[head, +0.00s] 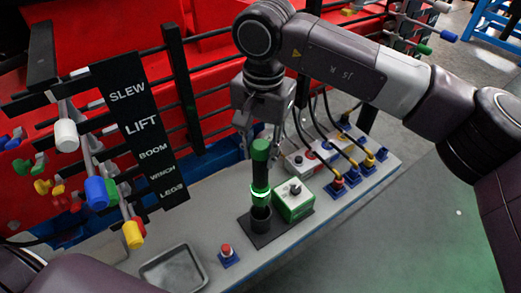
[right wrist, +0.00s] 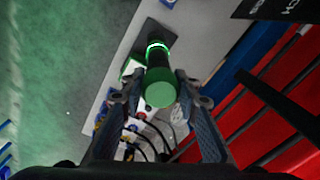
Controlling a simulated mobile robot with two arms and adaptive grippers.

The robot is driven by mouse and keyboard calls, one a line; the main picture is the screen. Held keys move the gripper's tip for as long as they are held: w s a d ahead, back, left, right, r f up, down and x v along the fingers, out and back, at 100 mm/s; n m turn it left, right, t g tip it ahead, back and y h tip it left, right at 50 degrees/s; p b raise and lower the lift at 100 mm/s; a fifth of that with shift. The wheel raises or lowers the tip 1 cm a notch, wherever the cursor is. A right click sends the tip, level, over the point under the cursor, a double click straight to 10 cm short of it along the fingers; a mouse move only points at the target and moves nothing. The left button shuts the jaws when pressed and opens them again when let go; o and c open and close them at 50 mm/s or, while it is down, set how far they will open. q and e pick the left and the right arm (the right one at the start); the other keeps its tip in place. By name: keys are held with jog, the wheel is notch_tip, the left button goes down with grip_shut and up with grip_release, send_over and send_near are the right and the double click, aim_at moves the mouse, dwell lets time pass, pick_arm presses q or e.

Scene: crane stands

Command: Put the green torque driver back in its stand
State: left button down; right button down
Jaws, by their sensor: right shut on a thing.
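The green torque driver (head: 260,168) stands upright, with a green cap, a dark body and a glowing green ring. Its lower end is at the black round cup of its stand (head: 261,219), and I cannot tell how deep it sits. My right gripper (head: 260,140) is above the stand and shut on the driver's green top. The right wrist view shows the driver's green end (right wrist: 160,93) between the fingers of this gripper (right wrist: 160,85). The stand's dark base (right wrist: 155,35) shows beyond it. My left gripper is not in view.
A green box with a knob (head: 294,201) stands right beside the stand. A red button (head: 227,251) and a grey tray (head: 172,270) are at the front of the bench. Cabled sockets (head: 350,170) lie to the right. A black lever panel (head: 142,130) is at left.

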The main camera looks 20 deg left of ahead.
aim_at(261, 165)
dwell(0.5)
jog(key=shift+f+b, duration=3.95)
jog(key=shift+f, duration=0.6)
jog(key=c, duration=1.4)
grip_release()
jog(key=shift+s, duration=0.1)
jog(key=shift+f, duration=0.1)
jog(key=shift+d+r+p, duration=0.1)
jog(key=shift+r+p, duration=1.25)
jog(key=shift+r, duration=1.2)
